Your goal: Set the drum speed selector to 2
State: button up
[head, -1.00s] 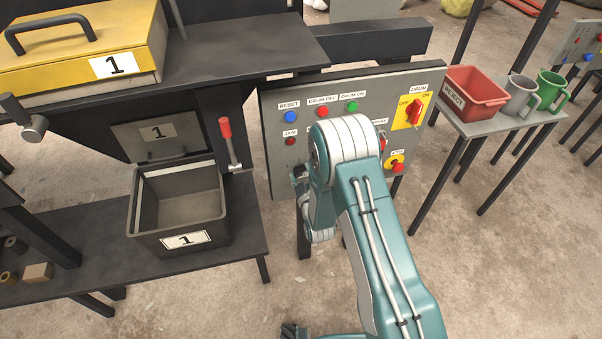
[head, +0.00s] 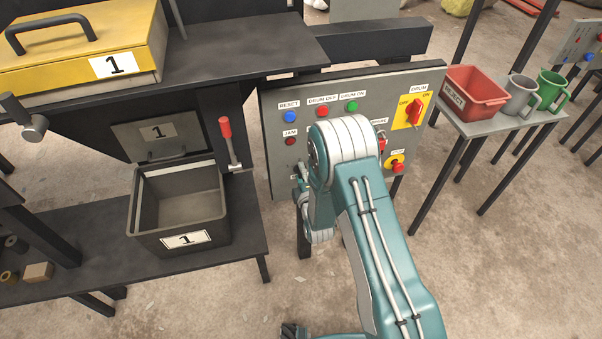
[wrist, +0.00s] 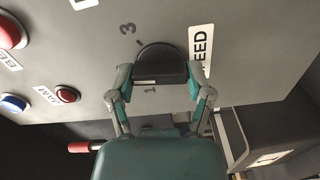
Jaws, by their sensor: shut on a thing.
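The drum speed selector (wrist: 160,62) is a dark rounded knob on the grey panel (wrist: 75,35), in the wrist view. The digits 3 and 1 show beside it; I cannot make out a 2. A short pale mark lies at its lower left edge, near the 1. A white label (wrist: 201,55) ending in "EED" is to its right. My gripper (wrist: 160,75) has one finger on each side of the knob and is shut on it. In the head view my arm hides the selector and most of the gripper.
Around the selector on the panel are the red jam button (wrist: 67,94), blue reset button (wrist: 14,102), a green button (head: 351,106) and the red drum switch (head: 416,110). A red-handled lever (head: 227,140) and a dark bin (head: 178,225) stand left of the panel.

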jog(key=shift+a+f+n, duration=0.1)
jog(key=shift+a+n, duration=0.05)
jog(key=shift+n, duration=0.45)
jog(key=shift+s, duration=0.1)
jog(key=o, duration=1.1)
jog(key=shift+f, duration=0.15)
jog(key=shift+o, duration=0.2)
jog(key=shift+a, duration=0.15)
jog(key=shift+s+d, duration=0.15)
jog(key=shift+d, duration=0.15)
jog(key=v, duration=1.1)
jog(key=shift+s, duration=0.2)
